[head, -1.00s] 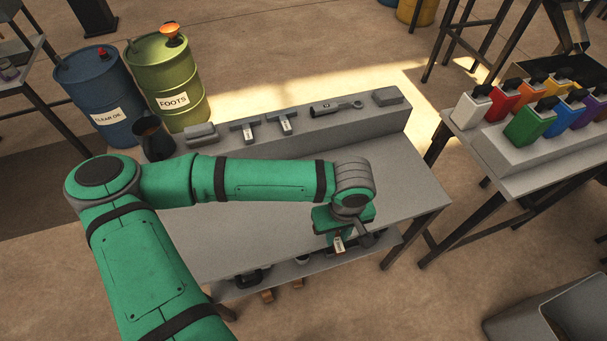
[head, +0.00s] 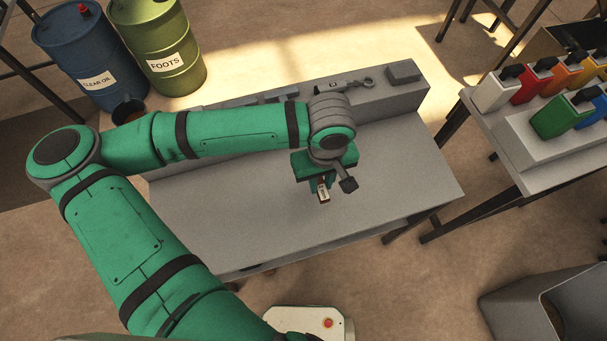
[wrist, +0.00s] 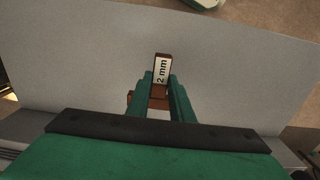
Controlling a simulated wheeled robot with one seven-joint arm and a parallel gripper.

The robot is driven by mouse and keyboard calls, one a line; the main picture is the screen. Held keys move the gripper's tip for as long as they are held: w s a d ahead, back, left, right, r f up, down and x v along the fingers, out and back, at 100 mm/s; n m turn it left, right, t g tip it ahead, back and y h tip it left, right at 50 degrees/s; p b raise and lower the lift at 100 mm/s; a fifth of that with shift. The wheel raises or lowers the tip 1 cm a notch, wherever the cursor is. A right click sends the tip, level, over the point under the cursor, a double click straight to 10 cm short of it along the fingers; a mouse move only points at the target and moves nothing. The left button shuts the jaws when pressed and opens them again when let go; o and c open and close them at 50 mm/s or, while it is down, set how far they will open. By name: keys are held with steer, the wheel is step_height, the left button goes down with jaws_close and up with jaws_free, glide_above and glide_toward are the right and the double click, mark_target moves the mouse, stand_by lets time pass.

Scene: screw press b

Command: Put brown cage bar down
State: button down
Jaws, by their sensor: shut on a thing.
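The brown cage bar (wrist: 160,72) carries a white label reading "2 mm". My gripper (wrist: 159,88) is shut on it, with one green finger on each side. The labelled end sticks out past the fingertips, and some brown also shows between and beside the fingers. In the head view the bar (head: 324,194) hangs under my gripper (head: 320,183), over the right part of the grey table top (head: 245,215). I cannot tell how much gap there is between bar and table.
A raised ledge (head: 375,92) at the table's back holds a dark wrench-like tool (head: 345,85) and a grey block (head: 403,71). My arm hides part of it. A table with coloured containers (head: 553,117) stands right. The table top around my gripper is clear.

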steer(key=w+a+f, duration=0.2)
steer(key=w+f, duration=0.1)
steer(key=w+a+f, duration=0.1)
steer(key=w+f, duration=0.1)
steer(key=shift+a+f, duration=0.25)
steer(key=shift+a, duration=0.1)
steer(key=shift+w+a+f, duration=0.25)
steer(key=shift+w+f, duration=0.1)
steer(key=shift+f, duration=0.2)
steer(key=f, duration=0.3)
steer(key=shift+w+a+f, duration=0.15)
steer(key=shift+w+f, duration=0.1)
steer(key=shift+f, duration=0.05)
steer(key=shift+s, duration=0.1)
steer(key=shift+f, duration=0.1)
steer(key=c, duration=1.6)
jaws_free()
steer(key=shift+o, duration=0.2)
